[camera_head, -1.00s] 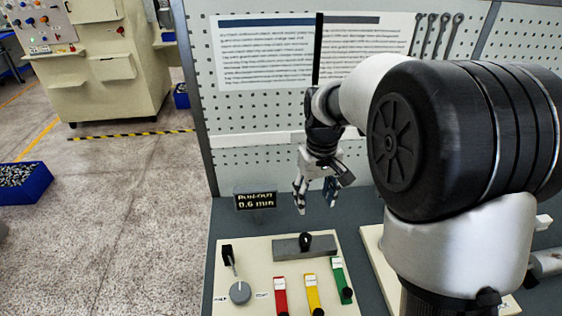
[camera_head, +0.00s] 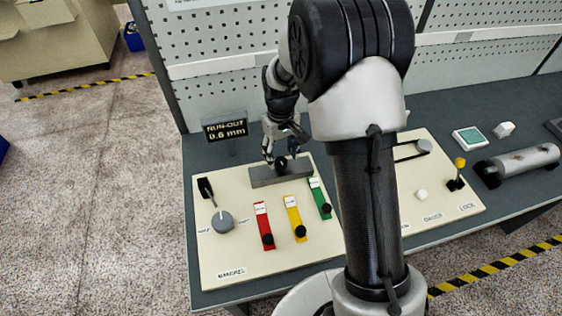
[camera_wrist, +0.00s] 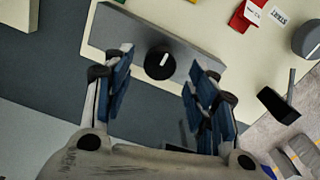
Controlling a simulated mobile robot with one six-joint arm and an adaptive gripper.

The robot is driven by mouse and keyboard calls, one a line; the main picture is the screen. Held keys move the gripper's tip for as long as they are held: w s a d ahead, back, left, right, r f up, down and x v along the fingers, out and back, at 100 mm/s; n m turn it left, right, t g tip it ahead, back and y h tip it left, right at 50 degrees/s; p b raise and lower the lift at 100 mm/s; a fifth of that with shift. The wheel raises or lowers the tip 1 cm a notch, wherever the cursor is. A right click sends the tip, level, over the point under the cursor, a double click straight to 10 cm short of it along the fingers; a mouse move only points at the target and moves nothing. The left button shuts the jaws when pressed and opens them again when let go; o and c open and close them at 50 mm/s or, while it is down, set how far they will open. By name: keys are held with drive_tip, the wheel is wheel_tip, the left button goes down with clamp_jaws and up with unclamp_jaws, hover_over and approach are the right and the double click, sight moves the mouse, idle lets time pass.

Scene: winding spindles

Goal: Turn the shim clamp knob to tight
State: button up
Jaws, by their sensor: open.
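The shim clamp knob is most likely the black round knob (camera_head: 282,162) with a white pointer mark, on a grey block (camera_head: 262,178) at the back of the cream panel. In the wrist view the knob (camera_wrist: 160,62) lies ahead, between the fingers in the picture, with its white mark near upright. My gripper (camera_head: 281,158) is open, its blue-padded fingers (camera_wrist: 160,85) spread to either side of the knob. I see no contact with the knob. No label for tight is readable.
A run-out display (camera_head: 226,129) reading 0.6 mm stands behind the panel. Red (camera_head: 263,225), yellow (camera_head: 295,218) and green (camera_head: 319,198) tagged strips lie in front of the block. A grey dial (camera_head: 222,222) and a black-tipped lever (camera_head: 205,188) are at left.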

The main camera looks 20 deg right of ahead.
sight(281, 161)
drive_tip(key=shift+f, duration=1.65)
drive_tip(key=c, duration=1)
